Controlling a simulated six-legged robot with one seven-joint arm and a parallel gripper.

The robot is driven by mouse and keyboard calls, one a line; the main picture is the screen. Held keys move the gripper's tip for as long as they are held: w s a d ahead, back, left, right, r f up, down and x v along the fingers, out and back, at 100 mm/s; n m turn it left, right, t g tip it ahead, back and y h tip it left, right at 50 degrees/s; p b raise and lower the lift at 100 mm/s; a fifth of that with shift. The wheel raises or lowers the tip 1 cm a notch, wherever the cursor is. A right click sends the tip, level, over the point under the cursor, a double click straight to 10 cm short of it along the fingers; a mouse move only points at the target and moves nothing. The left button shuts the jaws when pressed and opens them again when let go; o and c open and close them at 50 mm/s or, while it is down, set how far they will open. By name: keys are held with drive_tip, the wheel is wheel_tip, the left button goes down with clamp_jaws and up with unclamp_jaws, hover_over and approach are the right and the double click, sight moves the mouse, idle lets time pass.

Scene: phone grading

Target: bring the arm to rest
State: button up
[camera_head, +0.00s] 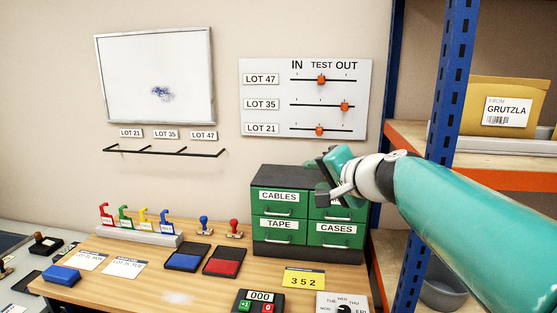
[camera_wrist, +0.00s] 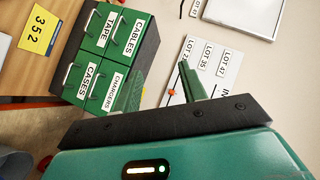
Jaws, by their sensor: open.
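My gripper (camera_head: 325,177) is raised in the air in front of the right side of the green drawer cabinet (camera_head: 280,229), at the end of my teal arm. In the wrist view my gripper (camera_wrist: 160,92) has its two green fingers spread apart with nothing between them. The cabinet (camera_wrist: 110,45) appears turned sideways there, with drawers marked CABLES, TAPE, CASES and CHARGERS. In the head view the arm hides part of the right-hand drawers.
The wooden desk (camera_head: 190,285) bears stamps, ink pads (camera_head: 224,261) and a counter (camera_head: 258,302). A slider board (camera_head: 306,98) and whiteboard (camera_head: 155,75) hang on the wall.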

drive_tip(key=s+d+f+n+g+h, duration=0.1)
drive_tip(key=s+f+n+g+h, duration=0.2)
drive_tip(key=s+f, duration=0.7)
drive_tip(key=s+d+f+n+g+h, duration=0.2)
drive_tip(key=s+f+n+g+h, duration=0.1)
drive_tip(key=s+f, duration=0.8)
drive_tip(key=s+n+g, duration=0.1)
drive_tip(key=s, duration=0.3)
drive_tip(key=shift+s+d+n, duration=0.25)
drive_tip(key=shift+n, duration=0.15)
drive_tip(key=shift+f, duration=0.1)
idle(1.6)
